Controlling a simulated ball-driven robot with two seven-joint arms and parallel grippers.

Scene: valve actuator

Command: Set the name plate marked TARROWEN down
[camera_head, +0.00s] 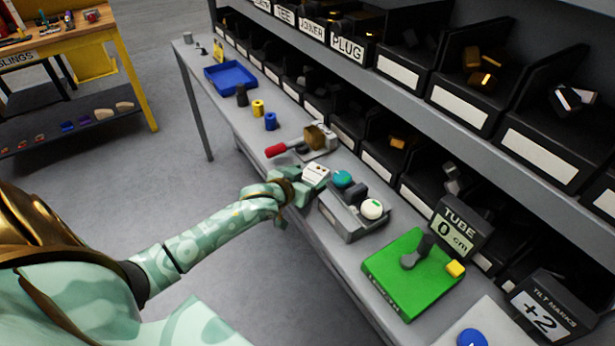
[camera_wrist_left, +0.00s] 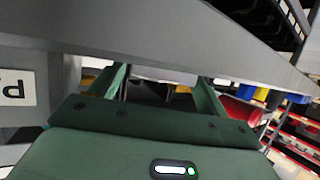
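My left gripper (camera_head: 299,184) is at the bench's front edge, between the red-handled clamp and the grey button unit. A small white plate (camera_head: 316,174) with dark marks is at its fingertips. In the left wrist view the two green fingers (camera_wrist_left: 163,88) stand apart, and a white strip (camera_wrist_left: 160,74) spans the gap between them, close to the bench top. This looks like the plate held between the fingers. I cannot read TARROWEN on it, and whether it touches the bench is hidden. My right gripper is out of view.
The clamp (camera_head: 317,142) and the grey unit (camera_head: 350,217) with teal and white knobs flank the gripper closely. A green board (camera_head: 390,268) lies nearer, a blue tray (camera_head: 230,76) farther. Black parts bins (camera_head: 380,157) line the bench's back.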

